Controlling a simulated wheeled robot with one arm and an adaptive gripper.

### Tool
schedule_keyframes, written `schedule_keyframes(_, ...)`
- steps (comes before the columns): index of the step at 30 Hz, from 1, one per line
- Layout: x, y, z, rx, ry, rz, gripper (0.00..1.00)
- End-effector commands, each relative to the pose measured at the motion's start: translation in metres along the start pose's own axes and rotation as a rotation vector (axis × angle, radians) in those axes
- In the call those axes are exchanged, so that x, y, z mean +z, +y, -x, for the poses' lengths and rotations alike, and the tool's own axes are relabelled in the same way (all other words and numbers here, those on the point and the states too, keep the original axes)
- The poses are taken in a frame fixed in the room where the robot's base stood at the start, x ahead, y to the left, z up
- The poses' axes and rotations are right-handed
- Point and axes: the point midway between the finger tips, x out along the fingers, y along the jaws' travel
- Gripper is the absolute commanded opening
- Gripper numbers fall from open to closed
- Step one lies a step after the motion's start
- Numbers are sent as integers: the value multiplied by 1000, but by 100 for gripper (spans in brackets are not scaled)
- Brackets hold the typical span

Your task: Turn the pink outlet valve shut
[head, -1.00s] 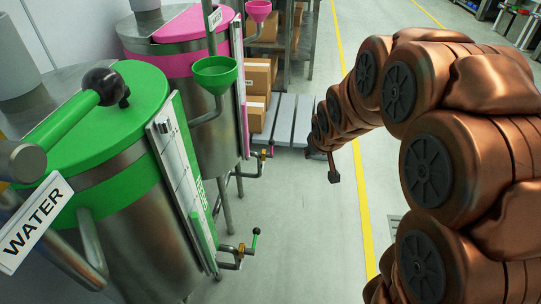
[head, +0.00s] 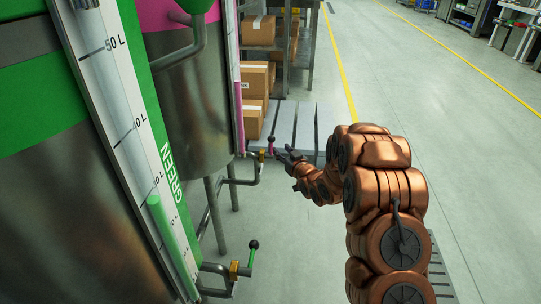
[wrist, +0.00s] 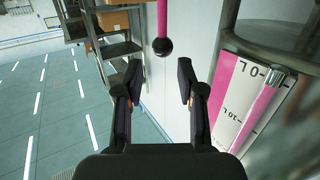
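The pink outlet valve's lever (head: 271,150) stands roughly upright, with a dark ball knob on top, low at the front of the pink drum (head: 187,105). In the wrist view the pink lever (wrist: 162,17) comes down from the top edge and ends in a black ball knob (wrist: 162,46). My gripper (head: 283,153) is just right of the lever in the head view. In the wrist view my gripper (wrist: 158,92) has its two fingers spread, with nothing between them. The knob lies beyond the fingertips, roughly in line with the gap. The valve body is out of the wrist view.
Cardboard boxes (head: 253,82) on a rack and a grey slatted platform (head: 300,122) are behind the pink valve. The floor to the right is open.

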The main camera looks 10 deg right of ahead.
Motion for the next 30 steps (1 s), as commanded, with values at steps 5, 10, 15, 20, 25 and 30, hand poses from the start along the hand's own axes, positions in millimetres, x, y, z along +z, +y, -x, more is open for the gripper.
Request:
schedule_keyframes(5,28,-3,-6,-22,73,-19,38)
schedule_keyframes(10,28,-5,-11,-30,95,-21,38)
schedule_keyframes(15,25,-6,-28,-31,101,-19,38)
schedule_keyframes(20,25,-7,-49,-30,98,-20,38)
schedule_keyframes(25,25,-6,-67,-29,92,-21,38)
schedule_keyframes(30,22,-6,-79,-28,96,-20,38)
